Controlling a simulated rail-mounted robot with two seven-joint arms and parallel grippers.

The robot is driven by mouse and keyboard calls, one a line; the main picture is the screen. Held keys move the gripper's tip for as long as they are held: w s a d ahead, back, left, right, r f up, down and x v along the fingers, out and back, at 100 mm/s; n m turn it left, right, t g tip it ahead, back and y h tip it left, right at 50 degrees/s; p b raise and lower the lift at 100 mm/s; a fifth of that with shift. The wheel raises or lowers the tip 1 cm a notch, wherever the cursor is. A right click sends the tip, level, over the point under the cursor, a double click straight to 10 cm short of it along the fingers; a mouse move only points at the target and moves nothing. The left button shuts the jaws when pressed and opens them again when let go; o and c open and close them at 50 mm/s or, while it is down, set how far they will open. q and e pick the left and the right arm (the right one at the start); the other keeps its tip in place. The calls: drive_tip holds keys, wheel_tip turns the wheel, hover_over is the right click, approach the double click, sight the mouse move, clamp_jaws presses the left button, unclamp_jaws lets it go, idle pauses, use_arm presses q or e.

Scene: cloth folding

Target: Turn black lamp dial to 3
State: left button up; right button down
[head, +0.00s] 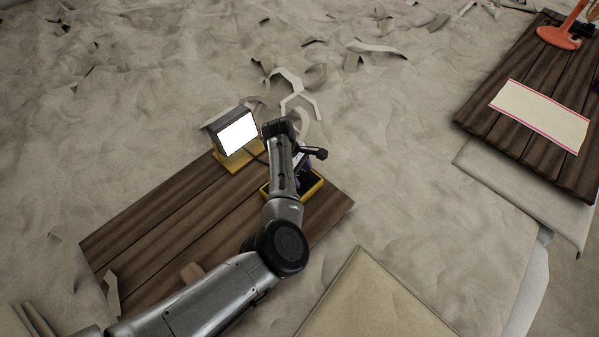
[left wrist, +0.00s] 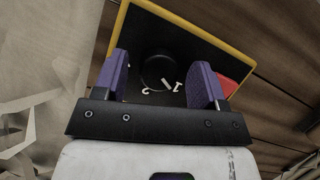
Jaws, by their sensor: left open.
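The black dial (left wrist: 155,68) is a round knob on a dark panel with a yellow rim (left wrist: 203,32), seen in the left wrist view. A white pointer line shows near its edge, close to the white numerals 1 and 2; a 3 cannot be made out. My left gripper (left wrist: 160,75) is open, with its purple fingers on either side of the dial; whether they touch it I cannot tell. In the head view the yellow-rimmed dial box (head: 318,187) is partly hidden under my left gripper (head: 300,162). The lamp (head: 238,133) is lit white. My right gripper is out of view.
The dial box and lamp stand on a dark wooden board (head: 140,240) on crumpled, sandy-looking ground. A red piece (left wrist: 228,86) shows beside the right finger. Another wooden board (head: 490,110) with a pale cloth (head: 540,115) and an orange object (head: 560,37) lies at upper right.

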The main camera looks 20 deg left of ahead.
use_arm(q)
drive_tip(key=c, duration=0.9)
